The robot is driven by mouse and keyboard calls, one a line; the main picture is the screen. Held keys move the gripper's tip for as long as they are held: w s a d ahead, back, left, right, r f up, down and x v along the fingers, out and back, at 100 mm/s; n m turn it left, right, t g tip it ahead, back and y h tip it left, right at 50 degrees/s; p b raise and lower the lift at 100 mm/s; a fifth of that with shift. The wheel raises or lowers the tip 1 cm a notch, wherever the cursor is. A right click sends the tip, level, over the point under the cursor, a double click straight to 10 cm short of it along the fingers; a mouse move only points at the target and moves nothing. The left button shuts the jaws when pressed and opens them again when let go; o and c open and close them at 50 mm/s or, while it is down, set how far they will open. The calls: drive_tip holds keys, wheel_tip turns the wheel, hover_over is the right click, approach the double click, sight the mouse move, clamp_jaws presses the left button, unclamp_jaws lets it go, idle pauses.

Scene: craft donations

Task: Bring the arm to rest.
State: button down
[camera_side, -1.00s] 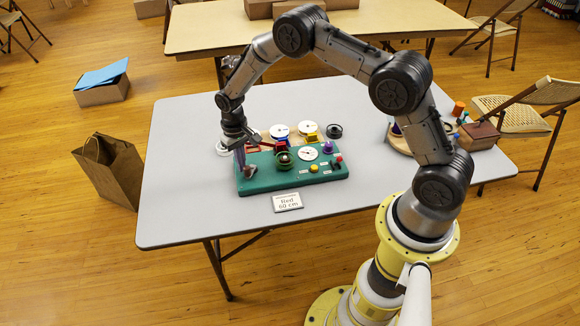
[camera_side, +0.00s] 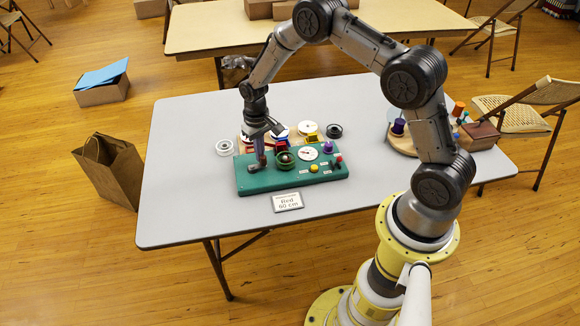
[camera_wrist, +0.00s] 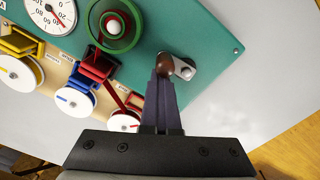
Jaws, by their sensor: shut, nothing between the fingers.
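My gripper (camera_side: 260,163) points down over the left part of the teal board (camera_side: 310,180) on the grey table. In the wrist view its fingers (camera_wrist: 164,68) are shut together with nothing between them. The fingertips overlap the brown knob (camera_wrist: 165,62) of a small metal crank (camera_wrist: 184,69); I cannot tell whether they touch it. The board also carries a green wheel (camera_wrist: 129,36), a white dial (camera_side: 308,153), a yellow button (camera_side: 314,168) and a red-tipped lever (camera_side: 338,159). My gripper hides part of the spools behind it in the side view.
Behind the board are ribbon spools, including a blue one (camera_wrist: 75,101) and a yellow one (camera_wrist: 20,42). A white ring (camera_side: 224,147) lies left. A sign reading "Red 60 cm" (camera_side: 288,201) is in front. A round wooden stand (camera_side: 400,142) is at right. The table's left side is clear.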

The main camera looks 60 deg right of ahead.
idle(0.3)
drive_tip(key=c, duration=1.2)
unclamp_jaws()
drive_tip(key=shift+c, duration=0.2)
drive_tip(key=shift+r, duration=0.1)
wheel_tip(320, 180, up, 7)
drive_tip(key=shift+r, duration=0.15)
